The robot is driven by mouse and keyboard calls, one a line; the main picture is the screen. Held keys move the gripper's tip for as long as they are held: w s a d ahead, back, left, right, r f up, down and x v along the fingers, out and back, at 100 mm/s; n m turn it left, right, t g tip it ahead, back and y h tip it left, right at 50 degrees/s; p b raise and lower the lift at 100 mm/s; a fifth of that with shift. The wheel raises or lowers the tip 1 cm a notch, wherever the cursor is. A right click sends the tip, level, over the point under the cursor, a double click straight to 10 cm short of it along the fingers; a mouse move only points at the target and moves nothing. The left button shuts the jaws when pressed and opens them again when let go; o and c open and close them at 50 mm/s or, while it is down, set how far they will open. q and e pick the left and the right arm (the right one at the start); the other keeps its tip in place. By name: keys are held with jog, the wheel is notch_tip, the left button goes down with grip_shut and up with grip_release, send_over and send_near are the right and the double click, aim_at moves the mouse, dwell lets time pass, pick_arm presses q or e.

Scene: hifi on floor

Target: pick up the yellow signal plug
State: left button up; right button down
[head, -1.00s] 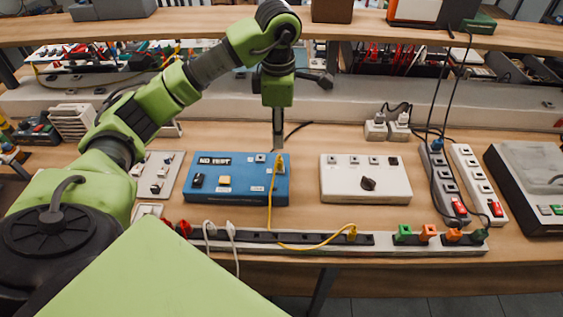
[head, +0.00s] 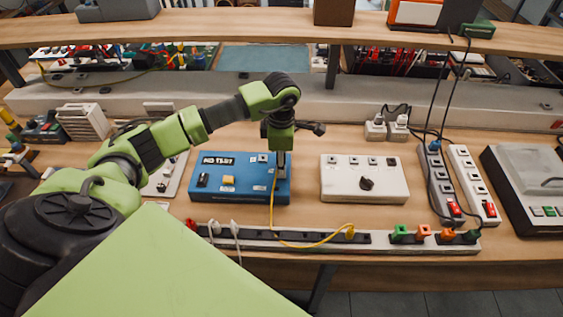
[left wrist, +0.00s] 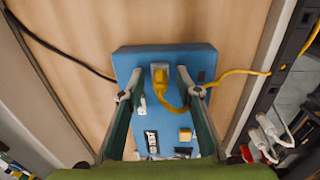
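The yellow signal plug (left wrist: 160,76) sits in a socket on the top face of the blue box (left wrist: 170,115), near one edge. Its yellow cable (head: 271,208) hangs over the box's front in the head view and runs to a yellow plug (head: 350,232) in the long power strip. My left gripper (head: 282,174) points down over the right part of the blue box and hides the box-side plug in the head view. In the left wrist view its two fingers (left wrist: 161,93) are apart, with the plug between their lines and no visible contact. My right gripper is not in view.
A white box with a black knob (head: 366,178) stands right of the blue box. The long power strip (head: 385,243) with green, orange and white plugs lies along the front edge. A wooden shelf (head: 250,25) crosses behind my arm.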

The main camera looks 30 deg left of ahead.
pick_arm(q)
grip_shut()
jog(key=shift+r, duration=0.15)
